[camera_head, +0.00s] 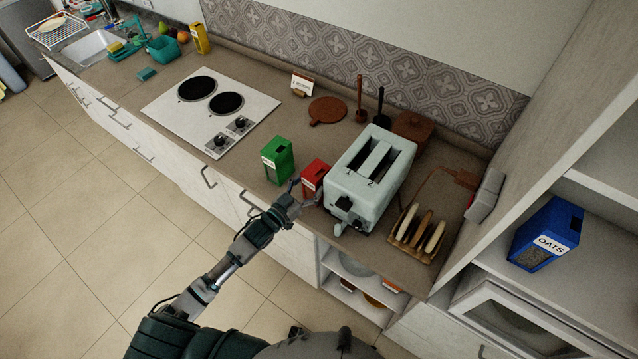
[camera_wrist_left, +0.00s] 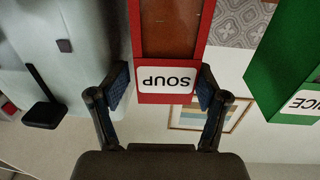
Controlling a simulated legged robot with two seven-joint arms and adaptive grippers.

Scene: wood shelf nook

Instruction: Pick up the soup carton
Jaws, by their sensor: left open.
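The red soup carton (camera_head: 314,173) stands on the counter between the green carton and the toaster. In the wrist view, which appears upside down, its white SOUP label and brown front panel (camera_wrist_left: 172,30) show. My left gripper (camera_head: 303,193) is at the carton's front side. In the wrist view the left gripper (camera_wrist_left: 161,88) is open, with one blue-padded finger on each side of the carton's label end. I cannot tell whether either pad touches the carton. My right gripper is not in view.
A green rice carton (camera_head: 277,159) stands close on the left; it also shows in the wrist view (camera_wrist_left: 285,70). A pale toaster (camera_head: 367,180) stands close on the right. Beyond it is a toast rack (camera_head: 417,240). A cooktop (camera_head: 212,108) lies further left.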

